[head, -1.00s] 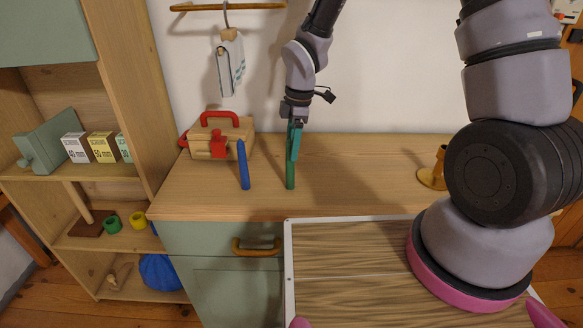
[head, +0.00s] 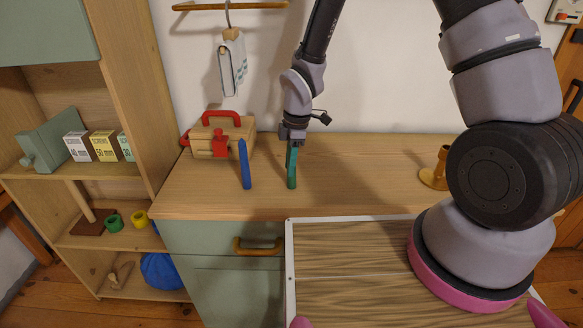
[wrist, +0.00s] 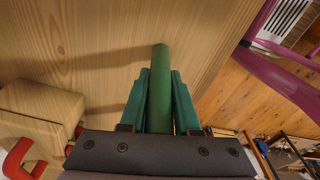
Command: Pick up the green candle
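The green candle (wrist: 160,85) stands upright on the wooden counter; its lower part (head: 292,184) shows in the head view beneath my fingers. My gripper (head: 292,160) points down over it. In the wrist view the teal fingers (wrist: 161,80) lie along both sides of the candle, with no clear gap, and look shut on it. The candle's far end sticks out past the fingertips. Its upper part is hidden by the fingers in the head view.
A blue candle (head: 244,164) stands just left of the green one. A wooden toolbox (head: 220,140) with red handles sits behind it. A yellow candle holder (head: 435,172) stands far right. The counter (head: 355,175) between is clear. A wood-topped panel (head: 345,255) lies in front.

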